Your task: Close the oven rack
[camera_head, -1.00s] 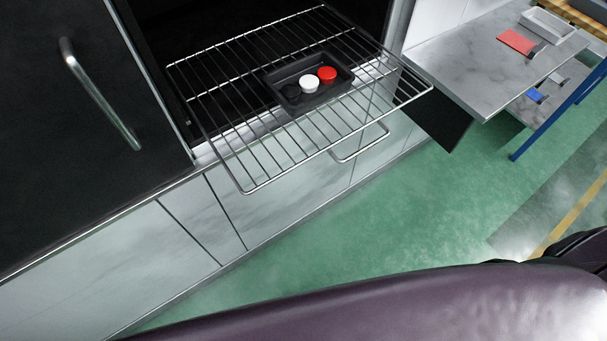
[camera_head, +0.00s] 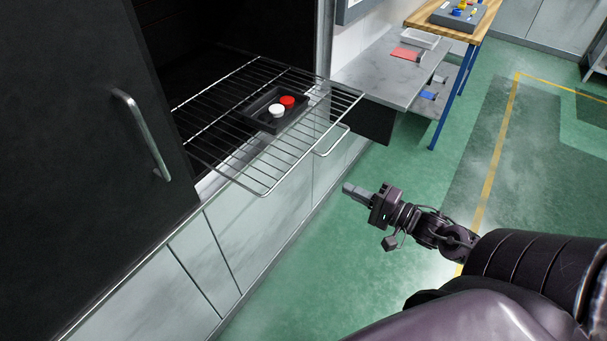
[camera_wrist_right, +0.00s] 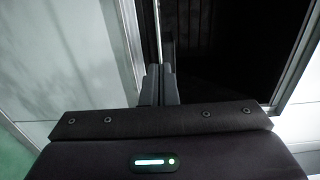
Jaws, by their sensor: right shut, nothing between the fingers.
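The wire oven rack (camera_head: 262,158) is pulled well out of the dark oven (camera_head: 215,45) in the head view. A black tray (camera_head: 262,121) sits on it. My right gripper (camera_head: 347,189) is shut and empty, in front of the rack and to the right of its front bar, apart from it in the picture. In the right wrist view my shut fingers (camera_wrist_right: 160,75) point toward a thin upright-looking metal bar (camera_wrist_right: 158,30), perhaps the rack seen edge-on. Whether they touch it I cannot tell. My left gripper is out of view.
The tray holds a white round piece (camera_head: 276,111) and a red one (camera_head: 288,101). A black door with a bar handle (camera_head: 141,135) stands left. A drawer handle (camera_head: 334,141) is below the rack. A grey shelf table (camera_head: 375,75) is at the right; green floor lies clear before the cabinets.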

